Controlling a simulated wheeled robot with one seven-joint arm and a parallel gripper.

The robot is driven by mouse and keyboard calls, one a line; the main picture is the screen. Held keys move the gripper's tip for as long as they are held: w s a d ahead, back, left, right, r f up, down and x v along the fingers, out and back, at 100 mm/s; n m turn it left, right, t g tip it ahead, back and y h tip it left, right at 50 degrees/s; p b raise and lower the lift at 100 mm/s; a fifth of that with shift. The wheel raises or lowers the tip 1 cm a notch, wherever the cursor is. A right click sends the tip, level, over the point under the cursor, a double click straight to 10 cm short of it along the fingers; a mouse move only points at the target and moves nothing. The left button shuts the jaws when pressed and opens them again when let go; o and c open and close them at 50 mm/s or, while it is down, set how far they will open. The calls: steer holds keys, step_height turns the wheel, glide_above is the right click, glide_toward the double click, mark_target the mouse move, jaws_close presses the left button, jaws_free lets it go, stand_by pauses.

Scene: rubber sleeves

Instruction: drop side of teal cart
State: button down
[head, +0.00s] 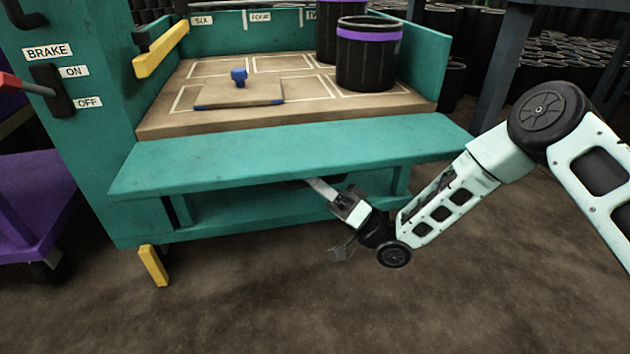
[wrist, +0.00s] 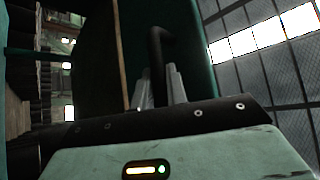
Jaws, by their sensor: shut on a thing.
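The teal cart (head: 85,150) fills the left and middle of the head view. Its drop side (head: 290,150) is a long teal panel along the front, sticking outward nearly flat at the deck's front edge. My gripper (head: 318,187) reaches under the panel from the front right, its fingertips partly hidden there. In the wrist view, my gripper's fingers (wrist: 160,88) are closed around a dark bent handle (wrist: 157,45) on the panel's underside. The cart's deck (head: 190,122) has outlined spaces and a tan board with a blue knob (head: 239,77).
Black sleeves with purple bands (head: 365,60) stand at the deck's back right. A yellow latch bar (head: 160,48) is at the upper left, a yellow pedal (head: 153,265) below. A purple cart (head: 35,200) stands left. Dark table legs (head: 503,70) stand right. The front floor is clear.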

steer(key=c, duration=1.4)
jaws_free()
steer(key=p+v, duration=0.6)
steer(key=v, duration=1.1)
steer(key=shift+d, duration=0.25)
steer(key=shift+f, duration=0.15)
